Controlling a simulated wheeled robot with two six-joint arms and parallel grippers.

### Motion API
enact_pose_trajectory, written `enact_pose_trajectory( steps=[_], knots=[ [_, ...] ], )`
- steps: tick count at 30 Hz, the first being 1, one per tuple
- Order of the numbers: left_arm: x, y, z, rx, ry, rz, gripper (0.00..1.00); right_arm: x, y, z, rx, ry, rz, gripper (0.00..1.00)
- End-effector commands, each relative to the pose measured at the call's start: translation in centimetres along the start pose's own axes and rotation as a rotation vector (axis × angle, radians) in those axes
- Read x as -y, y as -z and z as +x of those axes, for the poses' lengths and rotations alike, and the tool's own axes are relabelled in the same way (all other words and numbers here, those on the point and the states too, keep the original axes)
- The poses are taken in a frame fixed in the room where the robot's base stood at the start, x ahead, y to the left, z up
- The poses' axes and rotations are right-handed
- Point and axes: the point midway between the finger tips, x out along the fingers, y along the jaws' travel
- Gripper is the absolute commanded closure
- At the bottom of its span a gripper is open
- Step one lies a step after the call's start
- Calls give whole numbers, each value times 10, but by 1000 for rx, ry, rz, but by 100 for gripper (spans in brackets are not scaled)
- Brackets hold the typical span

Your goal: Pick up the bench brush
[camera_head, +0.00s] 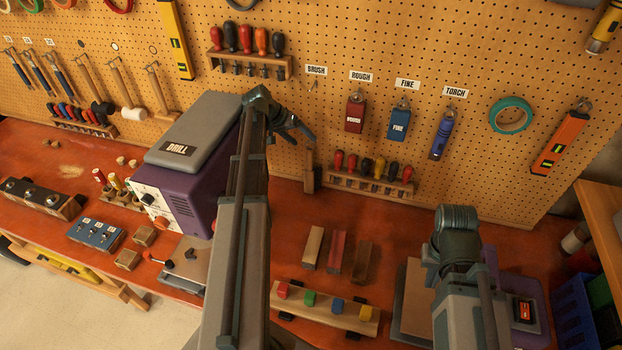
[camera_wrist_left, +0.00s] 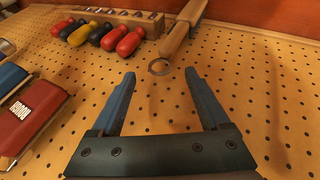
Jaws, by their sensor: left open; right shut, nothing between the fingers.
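The bench brush, with a light wooden handle, stands upright on the bench against the pegboard in the head view (camera_head: 310,171). In the left wrist view its handle (camera_wrist_left: 174,40) comes down from the top, with a metal ring at its end. My left gripper (camera_head: 304,133) is above the brush in the head view, close to the board. In the left wrist view its two fingers (camera_wrist_left: 160,88) are open and empty, with the handle end just beyond their tips. My right arm shows at the lower right of the head view, but its gripper is hidden.
The hook below the BRUSH label (camera_head: 316,70) is empty. A red block (camera_head: 355,113) and a blue block (camera_head: 399,123) hang to its right. A rack of screwdrivers (camera_head: 370,186) stands right beside the brush. The purple drill box (camera_head: 185,165) is left of my left arm.

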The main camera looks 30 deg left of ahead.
Motion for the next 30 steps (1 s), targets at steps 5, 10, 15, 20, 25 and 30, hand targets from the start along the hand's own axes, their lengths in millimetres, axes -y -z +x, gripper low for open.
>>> enact_pose_trajectory(
  steps=[5, 10, 15, 20, 25, 30],
  knots=[
    [3, -1, 25, 0, 0, 0, 21, 2, 2, 22, -1, 0, 2, 100],
    [3, -1, 50, 0, 0, 2, 21, 4, 3, 43, -2, 0, 3, 100],
    [1, 0, 60, 0, 0, -1, 21, 5, 3, 50, -2, 0, 3, 100],
    [0, 0, 58, 0, 0, -1, 21, 4, 3, 48, -2, 0, 3, 100],
    [0, 0, 58, 0, 0, 0, 44, 4, 3, 48, -2, 0, 3, 100],
    [0, 0, 58, 0, 0, 0, 75, 4, 3, 48, -2, 0, 3, 100]
  ],
)
